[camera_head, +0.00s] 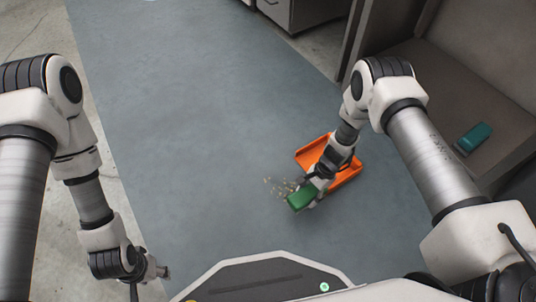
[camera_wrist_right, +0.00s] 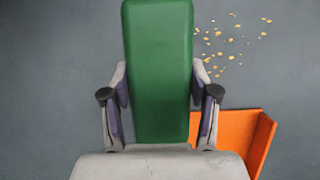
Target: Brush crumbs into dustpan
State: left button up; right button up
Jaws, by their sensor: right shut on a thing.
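A green brush (camera_head: 300,198) is held in my right gripper (camera_head: 311,189), whose fingers are shut on both sides of it. In the right wrist view the green brush (camera_wrist_right: 158,62) points away between the two fingers. The crumbs (camera_head: 277,188) lie scattered on the floor just left of and beyond the brush; the right wrist view also shows them (camera_wrist_right: 232,42). An orange dustpan (camera_head: 345,179) lies on the floor to the right, partly hidden behind my right wrist. My left gripper (camera_head: 160,271) is low at the left, away from these things; its opening is unclear.
A brown bench (camera_head: 440,85) with a teal object (camera_head: 474,138) on it stands at the right. A grey cabinet (camera_head: 290,12) stands at the top. The blue-grey floor (camera_head: 180,110) is clear to the left and beyond the crumbs.

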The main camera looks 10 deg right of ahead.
jog(key=shift+r+p, duration=0.75)
jog(key=shift+r, duration=0.6)
